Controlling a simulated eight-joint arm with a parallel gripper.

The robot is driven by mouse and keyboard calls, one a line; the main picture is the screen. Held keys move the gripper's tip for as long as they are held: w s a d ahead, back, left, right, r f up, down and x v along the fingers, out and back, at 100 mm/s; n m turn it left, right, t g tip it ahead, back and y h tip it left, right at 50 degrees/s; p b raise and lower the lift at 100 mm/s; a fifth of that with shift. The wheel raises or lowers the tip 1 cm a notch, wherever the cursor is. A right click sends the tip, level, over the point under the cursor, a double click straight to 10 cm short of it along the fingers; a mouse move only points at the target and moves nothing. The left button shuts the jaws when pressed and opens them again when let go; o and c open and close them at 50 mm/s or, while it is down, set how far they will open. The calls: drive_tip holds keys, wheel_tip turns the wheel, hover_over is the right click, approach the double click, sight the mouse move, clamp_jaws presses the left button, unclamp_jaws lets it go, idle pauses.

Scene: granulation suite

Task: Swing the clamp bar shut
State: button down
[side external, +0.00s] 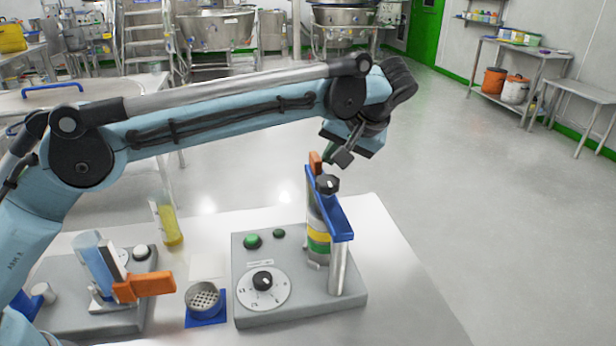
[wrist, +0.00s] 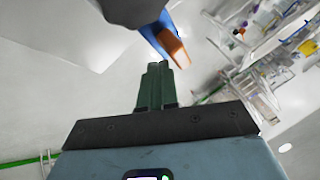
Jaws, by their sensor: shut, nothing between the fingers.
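The clamp bar (side external: 334,215) is a blue bar with an orange end (side external: 314,162). Its near end sits on a grey post (side external: 339,268), and it runs back over a banded cylinder (side external: 318,243), with a black knob (side external: 327,184) on top. My gripper (side external: 329,155), with green fingers, is shut and empty, just above and beside the orange end. In the wrist view the closed fingers (wrist: 158,68) point toward the blue bar (wrist: 150,32) and its orange end (wrist: 173,47). I cannot tell whether they touch it.
The grey base (side external: 300,304) carries a dial (side external: 263,287) and green buttons (side external: 251,241). To its left are a sieve cup (side external: 203,299), a yellow-filled tube (side external: 168,225) and a device with an orange handle (side external: 144,285). The table's right part is bare.

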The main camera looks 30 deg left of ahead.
drive_tip(key=s+d+m+t+h, duration=0.3)
drive_tip(key=d+m, duration=0.7)
drive_tip(key=d, duration=1)
drive_tip(key=s+d+r+m+t+h, duration=0.25)
drive_tip(key=s+d+r, duration=0.25)
drive_tip(key=s+r, duration=0.4)
drive_tip(key=w+a+f+n+g, duration=0.15)
drive_tip(key=a+n, duration=0.25)
drive_tip(key=a, duration=1.8)
drive_tip(key=s+a+f+n, duration=0.2)
drive_tip(key=s+a+f, duration=0.4)
drive_tip(key=a, duration=0.3)
drive_tip(key=s+a+f+n+h, duration=0.1)
drive_tip(key=s+a+f+n, duration=0.1)
drive_tip(key=s+a+f, duration=0.4)
drive_tip(key=a, duration=0.4)
drive_tip(key=shift+s+f, duration=0.25)
